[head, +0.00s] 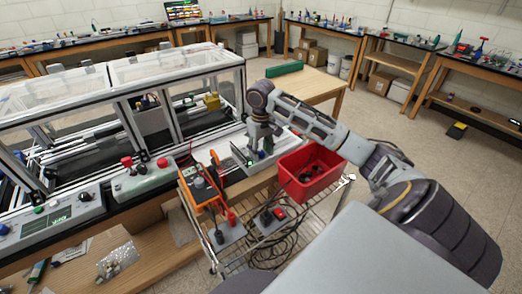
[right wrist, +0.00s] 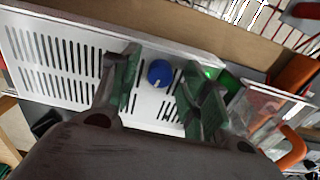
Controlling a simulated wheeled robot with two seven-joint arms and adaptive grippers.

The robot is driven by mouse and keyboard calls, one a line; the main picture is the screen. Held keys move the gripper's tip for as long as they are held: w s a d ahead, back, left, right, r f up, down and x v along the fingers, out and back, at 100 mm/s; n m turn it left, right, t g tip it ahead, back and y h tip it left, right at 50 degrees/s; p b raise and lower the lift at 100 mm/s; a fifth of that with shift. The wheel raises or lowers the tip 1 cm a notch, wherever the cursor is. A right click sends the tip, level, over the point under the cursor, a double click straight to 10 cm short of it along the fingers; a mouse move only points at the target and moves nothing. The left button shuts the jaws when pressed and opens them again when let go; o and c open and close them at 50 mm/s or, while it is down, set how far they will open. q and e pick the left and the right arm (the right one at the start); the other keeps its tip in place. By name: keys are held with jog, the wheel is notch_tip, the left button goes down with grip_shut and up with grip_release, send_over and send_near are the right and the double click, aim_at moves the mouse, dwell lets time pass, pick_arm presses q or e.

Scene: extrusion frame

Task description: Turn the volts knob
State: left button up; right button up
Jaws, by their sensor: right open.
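A round blue knob (right wrist: 160,73) with a pale pointer mark shows in the right wrist view, on a light grey slotted instrument box (right wrist: 60,58). I cannot read a label, so I cannot confirm it is the volts knob. The box also shows in the head view (head: 240,158), largely below my right gripper (head: 262,150). My right gripper's green-padded fingers are open, one on each side of the knob, with visible gaps to it. I cannot tell how far above the panel they are. A green light (right wrist: 208,73) glows next to the right finger. My left gripper is out of view.
A red bin (head: 310,172) stands just right of the box. An orange-framed meter (head: 203,187) is to its left, and a wire rack with black cables (head: 275,250) is in front. The framed enclosure (head: 120,100) stands at left.

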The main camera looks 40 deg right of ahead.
jog(key=shift+c, duration=0.3)
grip_shut()
